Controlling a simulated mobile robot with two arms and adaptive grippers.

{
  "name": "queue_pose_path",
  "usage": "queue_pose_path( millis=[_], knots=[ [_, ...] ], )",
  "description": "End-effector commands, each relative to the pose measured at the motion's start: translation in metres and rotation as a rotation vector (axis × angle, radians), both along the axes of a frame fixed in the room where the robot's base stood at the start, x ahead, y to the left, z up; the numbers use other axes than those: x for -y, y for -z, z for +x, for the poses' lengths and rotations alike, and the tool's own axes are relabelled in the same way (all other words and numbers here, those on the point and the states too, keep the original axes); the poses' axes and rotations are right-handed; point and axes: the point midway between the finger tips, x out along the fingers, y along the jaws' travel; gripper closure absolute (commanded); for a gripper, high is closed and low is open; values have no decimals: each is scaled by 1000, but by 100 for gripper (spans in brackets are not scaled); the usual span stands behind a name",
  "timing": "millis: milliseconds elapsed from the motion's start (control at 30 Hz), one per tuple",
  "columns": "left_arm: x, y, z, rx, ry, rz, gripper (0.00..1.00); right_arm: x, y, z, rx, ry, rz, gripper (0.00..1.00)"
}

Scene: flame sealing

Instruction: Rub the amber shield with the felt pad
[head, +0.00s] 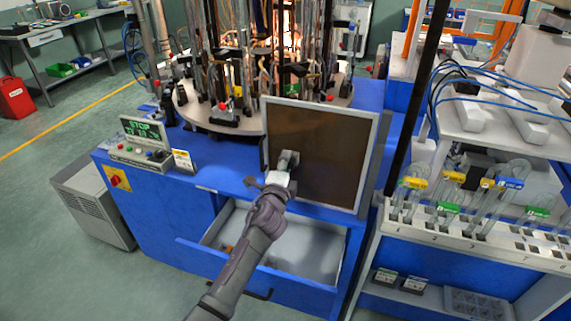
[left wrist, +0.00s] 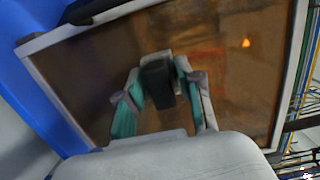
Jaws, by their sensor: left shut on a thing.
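The amber shield (head: 335,140) is a brown see-through panel in a pale frame, upright at the front of the blue machine. It fills most of the left wrist view (left wrist: 250,85). My left gripper (head: 287,162) is in front of the shield's left half. In the left wrist view its two fingers (left wrist: 158,88) are shut on a dark block, the felt pad (left wrist: 157,82). The pad is at the shield's face; I cannot tell whether it touches. My right gripper is not in view.
An open drawer (head: 325,257) juts from the blue machine below the shield. A control box with a green display (head: 143,133) stands left. A carousel with glass tubes and flames (head: 215,118) is behind the shield. A rack of tagged glassware (head: 480,225) stands right.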

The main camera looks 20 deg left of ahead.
Motion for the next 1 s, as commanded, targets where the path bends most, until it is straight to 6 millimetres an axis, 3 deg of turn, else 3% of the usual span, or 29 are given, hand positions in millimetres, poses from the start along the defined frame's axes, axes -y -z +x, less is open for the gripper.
queue_pose_path(
  millis=[1000],
  knots=[
    [73, 2, -3, 1, 3, -3, 92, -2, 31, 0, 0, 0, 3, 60]
  ],
)
